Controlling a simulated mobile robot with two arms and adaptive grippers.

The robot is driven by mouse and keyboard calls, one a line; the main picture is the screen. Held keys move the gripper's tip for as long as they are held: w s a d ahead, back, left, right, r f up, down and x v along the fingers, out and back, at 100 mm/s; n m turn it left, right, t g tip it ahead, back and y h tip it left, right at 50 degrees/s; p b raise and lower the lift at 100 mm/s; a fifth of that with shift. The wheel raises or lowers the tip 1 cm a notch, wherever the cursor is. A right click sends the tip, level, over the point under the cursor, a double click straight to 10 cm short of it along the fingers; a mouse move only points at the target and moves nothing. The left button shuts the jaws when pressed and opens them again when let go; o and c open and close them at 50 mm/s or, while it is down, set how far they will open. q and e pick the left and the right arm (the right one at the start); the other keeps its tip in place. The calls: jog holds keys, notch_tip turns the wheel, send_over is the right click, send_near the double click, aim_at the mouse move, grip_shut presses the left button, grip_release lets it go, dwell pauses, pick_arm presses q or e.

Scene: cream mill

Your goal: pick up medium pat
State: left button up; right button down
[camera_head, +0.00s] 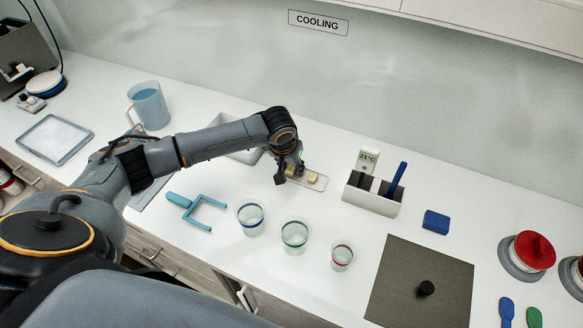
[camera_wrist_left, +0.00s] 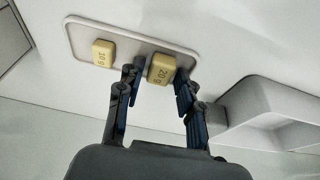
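Two yellow pats lie on a small pale tray (camera_wrist_left: 135,35). In the left wrist view one is marked 10 g (camera_wrist_left: 103,53) and a larger one is marked 20 g (camera_wrist_left: 161,69). My left gripper (camera_wrist_left: 158,88) is open, with a finger on each side of the 20 g pat; I cannot tell whether either touches it. In the head view, the left gripper (camera_head: 287,175) is low over the left part of the tray (camera_head: 319,184), partly hiding a pat there. Another pat (camera_head: 314,177) shows to its right. My right gripper is not in view.
A grey holder (camera_head: 371,200) with a blue tool stands right of the tray, near a thermometer reading 21°C (camera_head: 367,160). Several cups, including a green-ringed one (camera_head: 295,236), stand in front. A teal fork-shaped tool (camera_head: 197,211) lies left. A sink-like basin (camera_head: 236,150) is behind the arm.

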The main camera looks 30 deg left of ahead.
pick_arm(q)
jog(key=c, duration=0.6)
